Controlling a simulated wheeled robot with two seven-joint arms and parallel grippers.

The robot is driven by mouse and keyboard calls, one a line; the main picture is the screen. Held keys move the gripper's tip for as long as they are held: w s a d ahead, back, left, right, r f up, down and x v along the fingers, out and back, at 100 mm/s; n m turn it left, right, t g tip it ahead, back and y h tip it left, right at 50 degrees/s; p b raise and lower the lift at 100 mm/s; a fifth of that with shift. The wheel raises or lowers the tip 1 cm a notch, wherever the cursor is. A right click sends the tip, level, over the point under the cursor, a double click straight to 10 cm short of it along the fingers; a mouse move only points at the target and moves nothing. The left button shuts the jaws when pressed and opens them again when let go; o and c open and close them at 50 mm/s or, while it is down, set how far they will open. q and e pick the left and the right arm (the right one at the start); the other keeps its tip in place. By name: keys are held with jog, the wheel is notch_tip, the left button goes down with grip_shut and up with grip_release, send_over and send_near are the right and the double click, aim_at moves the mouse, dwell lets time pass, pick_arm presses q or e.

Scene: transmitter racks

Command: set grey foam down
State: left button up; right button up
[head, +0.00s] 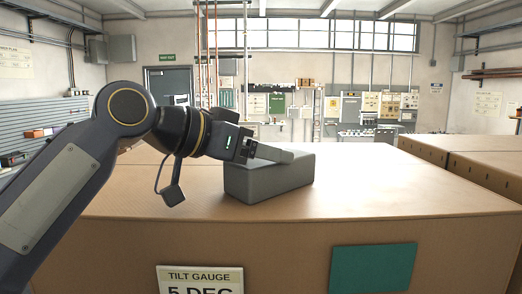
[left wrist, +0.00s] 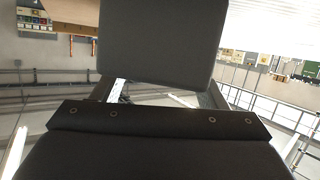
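My left gripper (head: 285,155) reaches in from the left, with a finger along the foam's upper part. In the left wrist view the foam (left wrist: 160,42) fills the upper middle, with the fingers at its two sides, gripping it. My right gripper is in neither view.
The brown box top is bare around the foam, with free room to the right. Its front bears a "TILT GAUGE" sign (head: 200,280) and a green panel (head: 372,268). More brown boxes (head: 480,165) stand at the right. Wall panels and a door (head: 168,84) are far behind.

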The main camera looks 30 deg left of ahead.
pick_arm(q)
jog(key=o, duration=0.4)
jog(key=shift+o, duration=0.2)
jog(key=b+v, duration=0.1)
jog(key=v, duration=1.1)
jog(key=shift+a, duration=0.1)
